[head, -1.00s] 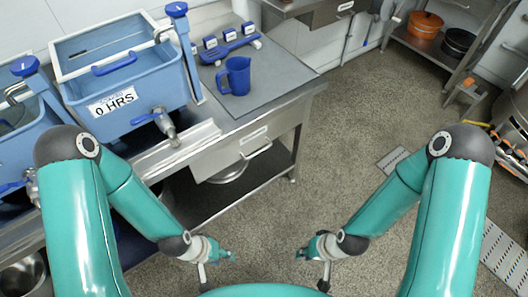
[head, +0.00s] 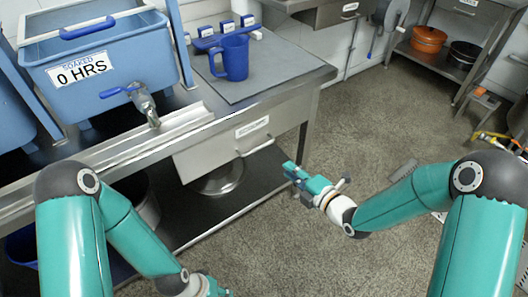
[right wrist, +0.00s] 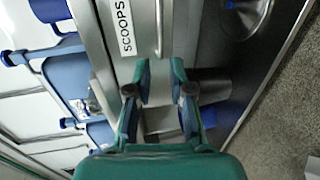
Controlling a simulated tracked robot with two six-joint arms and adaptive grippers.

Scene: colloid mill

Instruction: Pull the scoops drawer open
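The scoops drawer (head: 222,150) is a steel front under the right end of the workbench and looks shut. It has a white label (head: 252,127) at its top right and a bar handle (head: 258,147) below it. In the right wrist view the label (right wrist: 124,28) reads SCOOPS, and the handle (right wrist: 159,28) runs beyond the fingertips. My right gripper (head: 288,168) is in front of the drawer, to the right of the handle and apart from it. Its fingers (right wrist: 159,68) are spread, with nothing between them. My left gripper (head: 216,287) is low at the bottom edge, partly cut off.
A blue jug (head: 232,58) stands on the bench top above the drawer. A blue tank (head: 100,75) with a tap (head: 145,103) stands to the left. A metal bowl (head: 222,180) sits on the lower shelf.

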